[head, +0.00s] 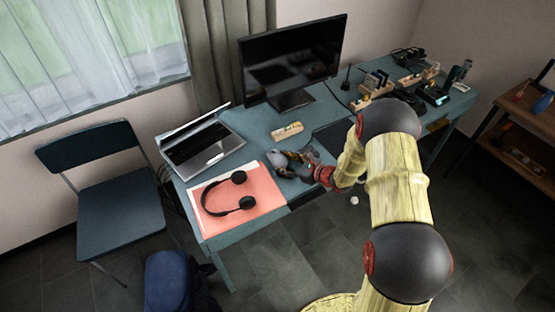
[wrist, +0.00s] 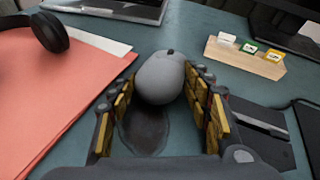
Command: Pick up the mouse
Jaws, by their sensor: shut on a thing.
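The mouse (wrist: 160,78) is a smooth grey rounded body with a small dark spot near its top edge. In the wrist view it sits between the two fingers of my gripper (wrist: 162,92), which is shut on it. A dark oval patch shows on the desk just below it; I cannot tell how far the mouse is off the desk. In the head view the grey mouse (head: 274,157) shows at the tips of my gripper (head: 283,160), low over the desk, right of the red folder; my gripper partly hides it.
Black headphones (head: 243,203) lie on the red folder (head: 262,193) to the left. An open laptop (head: 205,145), a monitor (head: 295,58) and a small wooden holder (head: 287,131) stand behind on the blue desk (head: 262,118). A dark flat device (wrist: 262,130) lies close right of my gripper.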

